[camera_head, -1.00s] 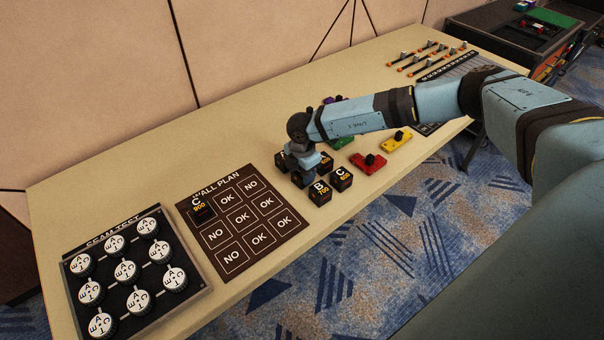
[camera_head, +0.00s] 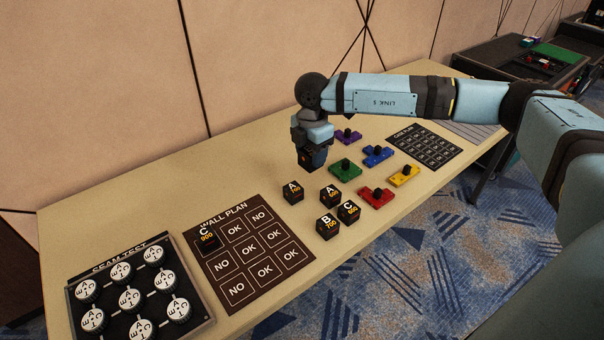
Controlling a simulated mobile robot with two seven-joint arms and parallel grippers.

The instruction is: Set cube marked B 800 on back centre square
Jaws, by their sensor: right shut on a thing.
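My right gripper (camera_head: 313,152) points down, shut on a black cube (camera_head: 309,163) with an orange marking. Its letter and number cannot be read here. The held cube appears raised above the table, behind the loose cubes. The wall plan mat (camera_head: 288,286) lies to the left, with a grid of OK and NO squares. Its back centre square (camera_head: 235,231) reads OK and is bare. A cube marked C 900 (camera_head: 207,239) sits on the back left square. My left gripper is out of view.
Loose cubes stand right of the mat: A 700 (camera_head: 293,192), another A (camera_head: 330,195), B 700 (camera_head: 327,227) and C (camera_head: 348,211). Coloured knobbed pieces, including a green one (camera_head: 345,170), lie further right. A seam test board (camera_head: 138,290) stands left of the mat.

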